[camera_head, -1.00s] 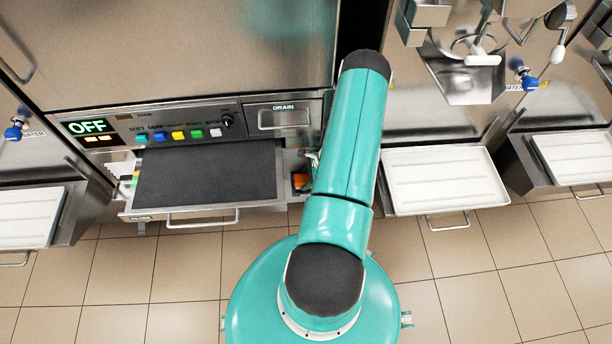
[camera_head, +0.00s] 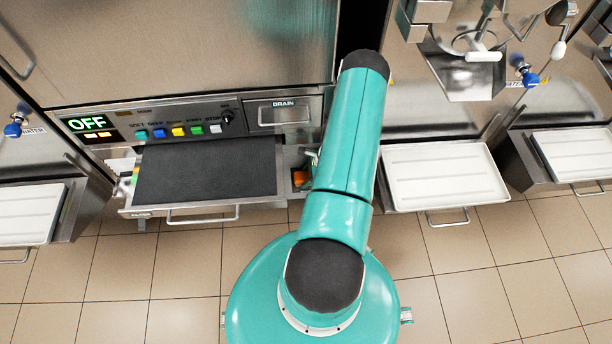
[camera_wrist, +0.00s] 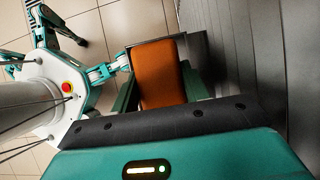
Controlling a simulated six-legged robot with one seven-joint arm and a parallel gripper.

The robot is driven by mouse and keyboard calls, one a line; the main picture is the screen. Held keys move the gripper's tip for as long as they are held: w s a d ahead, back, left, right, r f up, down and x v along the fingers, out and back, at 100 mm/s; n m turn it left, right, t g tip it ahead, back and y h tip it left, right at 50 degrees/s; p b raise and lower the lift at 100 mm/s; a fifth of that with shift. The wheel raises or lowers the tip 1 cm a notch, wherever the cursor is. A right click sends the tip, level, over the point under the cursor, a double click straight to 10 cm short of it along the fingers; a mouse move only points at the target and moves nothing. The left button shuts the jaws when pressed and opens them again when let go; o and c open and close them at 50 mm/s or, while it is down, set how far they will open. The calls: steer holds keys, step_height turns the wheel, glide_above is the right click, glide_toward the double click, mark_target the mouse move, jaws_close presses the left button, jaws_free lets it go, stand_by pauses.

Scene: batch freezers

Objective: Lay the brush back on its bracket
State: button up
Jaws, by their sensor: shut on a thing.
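An orange-brown block (camera_wrist: 160,75), which looks like the brush, sits between the two dark green fingers of my gripper (camera_wrist: 160,90) in the wrist view. The fingers touch its sides and are shut on it. In the head view a small orange part (camera_head: 301,177) shows just right of the dark-topped drawer, with my arm hiding most of my gripper. A dark metal edge (camera_wrist: 146,42) lies just behind the block, perhaps part of the bracket. I cannot tell whether the block rests on it. No bristles show.
The freezer's control panel (camera_head: 180,127) reads OFF. Below it a drawer with a dark mat (camera_head: 205,172) sticks out, close left of the block. A white tray (camera_head: 443,177) stands to the right of my arm. The tiled floor (camera_head: 120,270) in front is clear.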

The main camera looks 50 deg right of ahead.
steer(key=shift+f, duration=0.1)
steer(key=o, duration=1.1)
steer(key=shift+c, duration=0.2)
steer(key=shift+o, duration=0.2)
steer(key=v, duration=1.3)
steer(key=shift+r, duration=0.35)
